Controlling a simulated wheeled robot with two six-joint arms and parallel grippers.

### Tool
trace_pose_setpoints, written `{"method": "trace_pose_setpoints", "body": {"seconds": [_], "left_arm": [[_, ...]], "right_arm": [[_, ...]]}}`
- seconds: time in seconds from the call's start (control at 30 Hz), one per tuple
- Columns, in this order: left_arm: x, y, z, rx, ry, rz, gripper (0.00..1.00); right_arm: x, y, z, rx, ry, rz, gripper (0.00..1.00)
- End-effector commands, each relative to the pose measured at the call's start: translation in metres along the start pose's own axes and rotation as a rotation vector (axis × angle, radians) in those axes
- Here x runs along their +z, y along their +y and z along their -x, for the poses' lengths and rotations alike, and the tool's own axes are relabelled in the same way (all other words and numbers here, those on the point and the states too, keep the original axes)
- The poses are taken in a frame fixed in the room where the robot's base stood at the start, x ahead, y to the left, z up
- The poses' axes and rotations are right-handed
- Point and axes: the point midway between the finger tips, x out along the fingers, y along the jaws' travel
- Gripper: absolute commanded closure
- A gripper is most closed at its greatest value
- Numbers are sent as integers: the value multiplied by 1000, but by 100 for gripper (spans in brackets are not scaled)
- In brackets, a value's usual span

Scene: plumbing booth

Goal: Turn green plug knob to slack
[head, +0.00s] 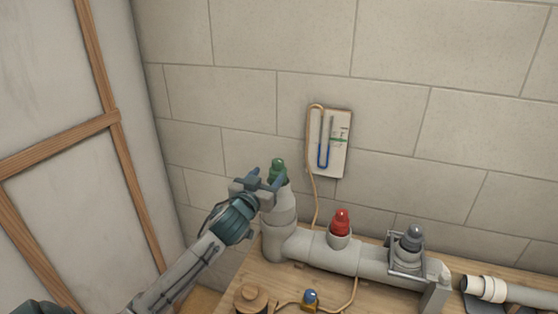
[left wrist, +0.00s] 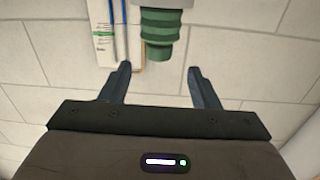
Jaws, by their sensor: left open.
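The green plug knob (head: 278,169) sits on top of the upright grey pipe branch (head: 279,207) at the left end of the pipe run. In the left wrist view the ribbed green knob (left wrist: 161,32) shows ahead of the fingertips, between their lines. My left gripper (head: 266,178) is at the knob's left side in the head view. Its two fingers (left wrist: 162,68) are open and spread apart, with nothing between the tips in the left wrist view. I cannot tell whether a finger touches the knob. My right gripper is not in view.
A red plug (head: 341,221) and a grey plug (head: 412,238) inside a metal frame stand on the same pipe. A gauge board (head: 329,143) with a blue tube hangs on the wall. A wooden piece (head: 250,297) and a blue-topped fitting (head: 310,298) sit on the bench.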

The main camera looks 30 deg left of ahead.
Motion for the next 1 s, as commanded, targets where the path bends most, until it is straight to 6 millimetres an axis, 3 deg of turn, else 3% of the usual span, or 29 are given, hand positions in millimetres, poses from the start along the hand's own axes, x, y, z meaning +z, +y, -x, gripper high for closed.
{"method": "trace_pose_setpoints", "body": {"seconds": [0.3, 0.5, 0.7, 0.97, 1.0], "left_arm": [[-4, 1, -58, 1, 0, 5, 44], [-3, 1, -86, 3, 0, 3, 44], [-1, 2, -97, 4, 1, 1, 44], [0, 2, -98, 4, 1, 1, 44], [0, 2, -98, 4, 1, 1, 50]], "right_arm": [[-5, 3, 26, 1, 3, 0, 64], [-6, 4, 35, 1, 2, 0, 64], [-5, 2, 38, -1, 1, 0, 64], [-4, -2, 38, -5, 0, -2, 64], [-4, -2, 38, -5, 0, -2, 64]]}}
